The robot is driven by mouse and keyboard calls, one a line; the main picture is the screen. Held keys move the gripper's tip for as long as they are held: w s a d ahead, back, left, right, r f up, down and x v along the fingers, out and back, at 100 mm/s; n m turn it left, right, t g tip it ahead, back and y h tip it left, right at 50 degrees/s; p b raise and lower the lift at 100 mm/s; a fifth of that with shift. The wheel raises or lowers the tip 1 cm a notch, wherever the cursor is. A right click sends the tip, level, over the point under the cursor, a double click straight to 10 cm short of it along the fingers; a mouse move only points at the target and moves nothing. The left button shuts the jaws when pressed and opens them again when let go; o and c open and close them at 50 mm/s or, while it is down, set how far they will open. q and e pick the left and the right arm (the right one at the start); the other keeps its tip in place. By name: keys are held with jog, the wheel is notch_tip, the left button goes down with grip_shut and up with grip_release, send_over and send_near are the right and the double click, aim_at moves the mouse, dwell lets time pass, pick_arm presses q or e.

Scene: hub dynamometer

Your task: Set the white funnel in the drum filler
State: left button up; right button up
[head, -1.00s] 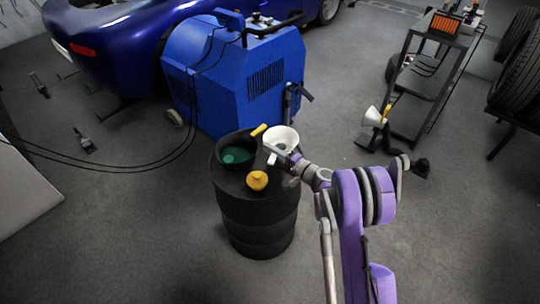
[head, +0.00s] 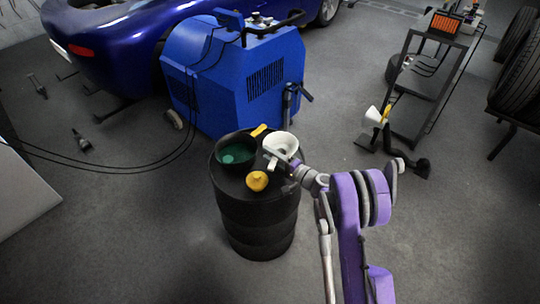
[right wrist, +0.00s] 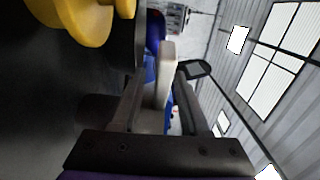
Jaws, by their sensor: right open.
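The white funnel (head: 281,142), a wide white cone, is at the back right of the top of the black drum (head: 262,222). Its lower end and the drum filler under it are hidden, so I cannot tell how deep it sits. My right gripper (head: 277,164) is at the funnel's near side, with its jaws open. In the right wrist view, a pale piece (right wrist: 166,72), apparently part of the funnel, shows between the fingers (right wrist: 160,105). I cannot tell whether they touch it. My left gripper is not in view.
A dark pan (head: 235,154) with green inside and a yellow handle is on the drum's left. A yellow cap (head: 257,181) is at the front. A blue machine (head: 235,80) stands behind. A white cone on a stand (head: 373,117) and a cart (head: 418,95) are right. Floor in front is clear.

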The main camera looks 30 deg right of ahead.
jog(key=shift+r, duration=0.1)
jog(key=p+v, duration=0.1)
jog(key=v, duration=1.1)
jog(key=s+a+r+n+g, duration=0.2)
jog(key=s+a+n+g, duration=0.15)
jog(key=a, duration=0.55)
jog(key=s+a+r+n+g, duration=0.25)
jog(key=s+a+g, duration=0.25)
jog(key=a, duration=0.5)
jog(key=s+n+g+h, duration=0.3)
jog(key=s+n+h, duration=0.4)
jog(key=s, duration=1.1)
jog(key=shift+r, duration=0.3)
jog(key=shift+s+d+g, duration=0.1)
jog(key=shift+g, duration=0.15)
